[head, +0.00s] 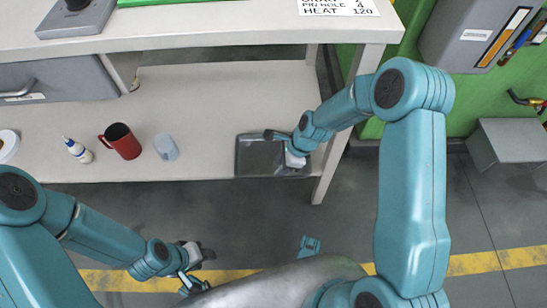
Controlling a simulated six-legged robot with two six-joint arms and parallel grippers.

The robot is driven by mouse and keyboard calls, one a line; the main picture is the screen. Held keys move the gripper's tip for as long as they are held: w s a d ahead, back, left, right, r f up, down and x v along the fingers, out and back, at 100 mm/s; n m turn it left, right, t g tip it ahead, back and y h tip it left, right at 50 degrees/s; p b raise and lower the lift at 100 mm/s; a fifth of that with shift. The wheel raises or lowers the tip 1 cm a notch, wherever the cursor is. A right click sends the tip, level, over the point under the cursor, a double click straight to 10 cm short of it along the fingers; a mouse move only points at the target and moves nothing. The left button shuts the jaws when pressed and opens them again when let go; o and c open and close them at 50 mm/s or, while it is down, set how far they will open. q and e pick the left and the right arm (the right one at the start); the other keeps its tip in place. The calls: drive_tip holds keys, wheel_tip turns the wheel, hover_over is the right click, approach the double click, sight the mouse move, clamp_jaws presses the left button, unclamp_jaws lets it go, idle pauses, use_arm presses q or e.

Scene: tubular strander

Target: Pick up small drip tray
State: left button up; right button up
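The small drip tray (252,158) is a dark grey, shallow rectangular tray. It lies on the lower shelf of the bench, near the shelf's right end and front edge. My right gripper (283,150) is over the right part of the tray and hides some of it. I cannot tell whether its fingers touch the tray or how far apart they are. My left gripper (200,268) is low in front of the bench, over the floor, away from the tray. The state of its fingers is unclear.
On the shelf (215,100) left of the tray stand a grey-blue container (166,147), a red mug (120,141) and a small white bottle (77,150). The bench top (220,30) overhangs behind. A bench leg (331,165) stands close right of the tray.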

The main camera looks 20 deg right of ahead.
drive_tip(key=b+x, duration=0.3)
drive_tip(key=x, duration=0.2)
drive_tip(key=shift+s+d+f, duration=0.1)
drive_tip(key=shift+s+f, duration=0.05)
drive_tip(key=shift+f, duration=0.3)
drive_tip(key=shift+r, duration=0.1)
clamp_jaws()
drive_tip(key=shift+r, duration=0.1)
wheel_tip(320, 180, up, 19)
drive_tip(key=p, duration=0.8)
drive_tip(key=s+a+p, duration=0.1)
drive_tip(key=s+a, duration=0.2)
drive_tip(key=s, duration=0.8)
drive_tip(key=shift+s+a+r, duration=0.15)
drive_tip(key=shift+a+r, duration=0.1)
drive_tip(key=shift+r, duration=0.15)
